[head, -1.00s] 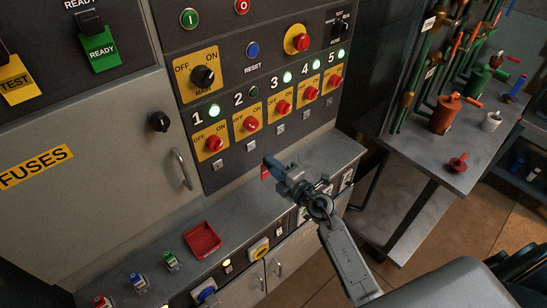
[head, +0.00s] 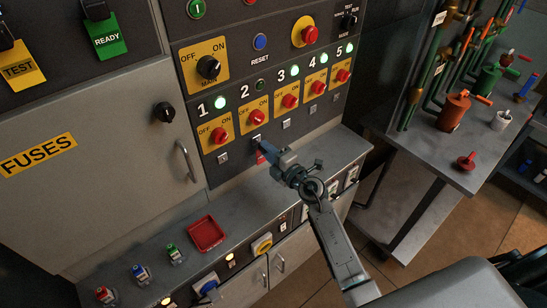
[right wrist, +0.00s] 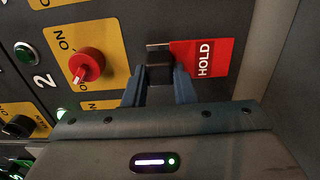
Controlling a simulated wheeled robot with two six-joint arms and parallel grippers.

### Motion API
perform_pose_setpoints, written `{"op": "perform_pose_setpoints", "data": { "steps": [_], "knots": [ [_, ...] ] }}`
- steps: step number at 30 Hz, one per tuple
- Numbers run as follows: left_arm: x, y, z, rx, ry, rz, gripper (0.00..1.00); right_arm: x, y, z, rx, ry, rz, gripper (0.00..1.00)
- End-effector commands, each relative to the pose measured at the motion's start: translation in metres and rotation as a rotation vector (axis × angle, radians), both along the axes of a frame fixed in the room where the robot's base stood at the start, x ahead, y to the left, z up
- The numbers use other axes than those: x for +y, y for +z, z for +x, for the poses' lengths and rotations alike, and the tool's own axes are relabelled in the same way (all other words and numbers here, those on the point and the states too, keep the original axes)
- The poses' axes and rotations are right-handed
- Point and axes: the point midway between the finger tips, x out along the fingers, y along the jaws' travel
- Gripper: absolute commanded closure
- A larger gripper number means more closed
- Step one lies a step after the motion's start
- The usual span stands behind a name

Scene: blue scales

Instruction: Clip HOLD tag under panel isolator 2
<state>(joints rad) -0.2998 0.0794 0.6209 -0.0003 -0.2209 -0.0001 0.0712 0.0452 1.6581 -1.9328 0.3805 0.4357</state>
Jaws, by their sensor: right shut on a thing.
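The red HOLD tag (right wrist: 205,58) is at the panel face, just below isolator 2 (right wrist: 86,66) in the turned right wrist view. A dark clip (right wrist: 160,68) at the tag's edge sits between the fingers of my right gripper (right wrist: 160,88), which is shut on it. A small metal piece (right wrist: 158,45) shows right at the clip; I cannot tell whether they are joined. In the head view, isolator 2 (head: 257,117) has its red knob above my right gripper (head: 266,150), and a red bit of the tag (head: 261,158) shows beside the fingers. My left gripper is not in view.
Isolator 2's lamp (head: 260,85) is dark; the other numbered lamps are lit. Small holders such as the one under isolator 1 (head: 223,158) line the panel. A ledge below carries a red tray (head: 207,234). A side table (head: 445,165) with pipes stands at right.

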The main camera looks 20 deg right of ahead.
Motion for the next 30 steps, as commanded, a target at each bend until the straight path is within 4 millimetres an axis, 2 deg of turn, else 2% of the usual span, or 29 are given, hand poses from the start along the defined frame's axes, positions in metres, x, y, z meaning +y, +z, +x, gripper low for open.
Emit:
{"op": "perform_pose_setpoints", "data": {
  "steps": [7,30],
  "knots": [
    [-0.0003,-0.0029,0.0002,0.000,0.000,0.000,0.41,0.0033,-0.0001,0.0089,0.001,0.000,0.000,1.00],
    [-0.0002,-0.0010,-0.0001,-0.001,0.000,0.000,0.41,0.0037,0.0008,0.0091,0.001,0.000,0.000,1.00]
  ]
}}
